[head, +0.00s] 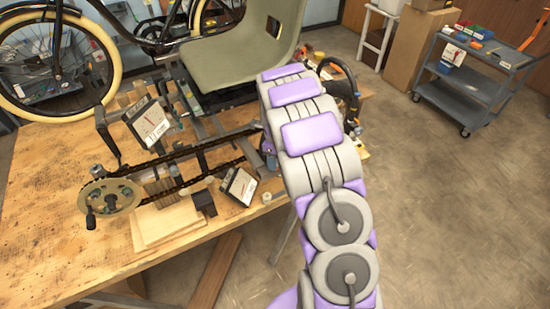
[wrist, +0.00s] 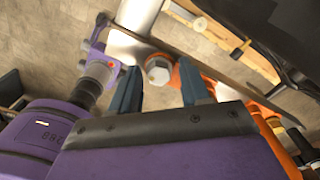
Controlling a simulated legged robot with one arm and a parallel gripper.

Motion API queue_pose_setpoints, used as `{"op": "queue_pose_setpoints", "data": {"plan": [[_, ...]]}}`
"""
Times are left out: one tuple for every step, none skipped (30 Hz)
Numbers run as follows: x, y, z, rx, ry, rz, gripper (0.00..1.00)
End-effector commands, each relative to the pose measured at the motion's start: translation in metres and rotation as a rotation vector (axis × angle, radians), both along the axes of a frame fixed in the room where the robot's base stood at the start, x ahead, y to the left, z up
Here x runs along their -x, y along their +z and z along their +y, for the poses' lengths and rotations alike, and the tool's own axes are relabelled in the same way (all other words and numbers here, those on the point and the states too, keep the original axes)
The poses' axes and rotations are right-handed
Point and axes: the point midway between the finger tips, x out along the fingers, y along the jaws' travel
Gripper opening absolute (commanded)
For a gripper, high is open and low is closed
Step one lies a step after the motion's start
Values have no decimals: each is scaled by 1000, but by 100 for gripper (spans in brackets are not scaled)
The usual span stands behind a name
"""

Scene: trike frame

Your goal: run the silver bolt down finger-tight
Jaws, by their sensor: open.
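The silver bolt (wrist: 159,73) shows in the wrist view as a pale hex head with an orange part around and behind it. My gripper (wrist: 160,79) has two blue fingers, set apart. The bolt head appears between their tips in the picture, with a gap on each side. I cannot tell whether the tips reach as far as the head. In the head view my arm covers the gripper, and I cannot make out the bolt. The trike frame (head: 200,152) lies on the wooden bench (head: 50,190), with its chain and an olive seat (head: 240,50).
A toothed chainwheel (head: 110,197) is at the bench's left. A grey cart (head: 470,80) and cardboard boxes (head: 408,50) stand at the back right. In the wrist view a long flat bar (wrist: 215,65) crosses behind the bolt. The floor right of my arm is clear.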

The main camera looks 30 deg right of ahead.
Motion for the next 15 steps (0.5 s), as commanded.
{"op": "queue_pose_setpoints", "data": {"plan": [[0,0,0,0,4,0,46],[0,0,0,0,14,0,46],[0,0,0,0,41,0,46],[0,0,0,-1,65,1,46],[0,0,0,-1,88,1,46],[0,0,0,-1,115,1,46],[0,0,0,-1,132,1,46],[0,0,0,-1,142,1,46],[0,0,0,-1,149,1,46],[0,0,0,-1,151,1,46],[0,0,0,-1,151,1,46],[0,0,0,0,150,1,46],[0,0,0,0,150,1,46],[0,0,0,0,150,1,46],[0,0,0,-1,154,1,46]]}}
